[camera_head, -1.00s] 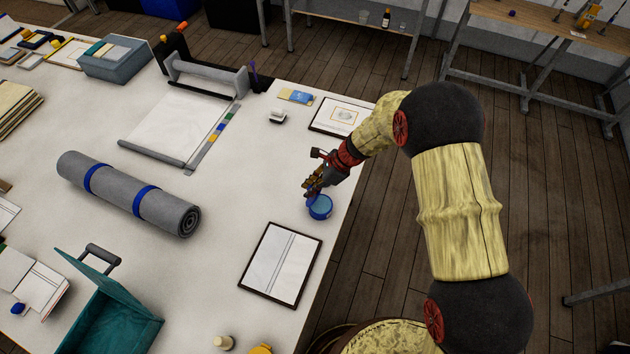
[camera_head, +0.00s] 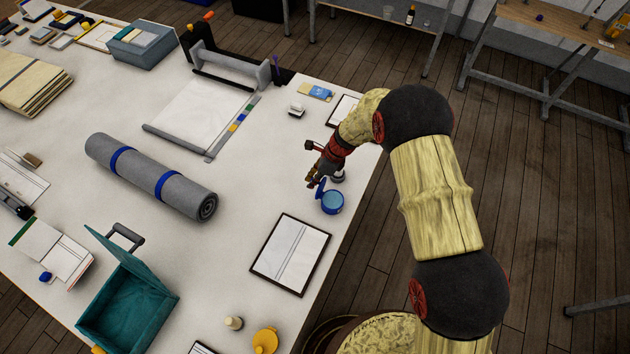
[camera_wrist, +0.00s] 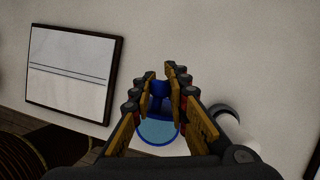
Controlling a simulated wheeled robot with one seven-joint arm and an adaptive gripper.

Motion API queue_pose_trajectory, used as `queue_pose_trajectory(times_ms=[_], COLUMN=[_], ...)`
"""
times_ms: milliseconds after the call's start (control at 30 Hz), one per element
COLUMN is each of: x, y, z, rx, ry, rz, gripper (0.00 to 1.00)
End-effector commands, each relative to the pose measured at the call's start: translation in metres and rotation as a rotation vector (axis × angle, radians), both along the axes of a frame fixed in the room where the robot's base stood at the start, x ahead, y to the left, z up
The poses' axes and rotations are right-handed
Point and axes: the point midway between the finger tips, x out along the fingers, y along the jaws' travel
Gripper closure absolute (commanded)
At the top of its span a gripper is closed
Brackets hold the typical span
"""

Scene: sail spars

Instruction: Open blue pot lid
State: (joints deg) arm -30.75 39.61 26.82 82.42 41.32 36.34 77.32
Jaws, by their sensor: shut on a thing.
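The small blue pot (camera_head: 331,203) stands on the white table near its right edge. A blue piece, seemingly its lid (camera_head: 320,187), is tilted up at the pot's far-left rim, beside my gripper (camera_head: 313,182). In the wrist view, my gripper (camera_wrist: 160,80) has its fingers close together around a dark blue part (camera_wrist: 158,89), which looks like the lid's edge or tab. Behind and below the fingers, a light blue disc with a dark blue rim (camera_wrist: 158,132) shows, partly covered by the fingers.
A white round object (camera_wrist: 226,118) stands close beside my gripper. A framed sheet (camera_head: 291,253) lies near the pot. A grey roll with blue bands (camera_head: 150,177) and an open teal box (camera_head: 128,305) lie left. Table between roll and pot is clear.

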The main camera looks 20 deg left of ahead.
Motion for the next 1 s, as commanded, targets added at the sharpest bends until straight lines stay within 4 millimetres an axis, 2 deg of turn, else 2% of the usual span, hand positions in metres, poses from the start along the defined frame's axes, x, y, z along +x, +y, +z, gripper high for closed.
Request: queue_pose_trajectory(times_ms=[500, 533, 867, 1000], x=[0.0036, 0.0036, 0.002, 0.0015], y=[0.0036, 0.0036, 0.0024, 0.0021], z=[0.0024, 0.0025, 0.0012, 0.0007], rx=[0.004, 0.004, 0.003, 0.001], ry=[-0.008, -0.008, -0.004, -0.003], rz=[-0.002, -0.002, -0.001, 0.0], gripper=[1.0, 0.84, 0.65, 0.65])
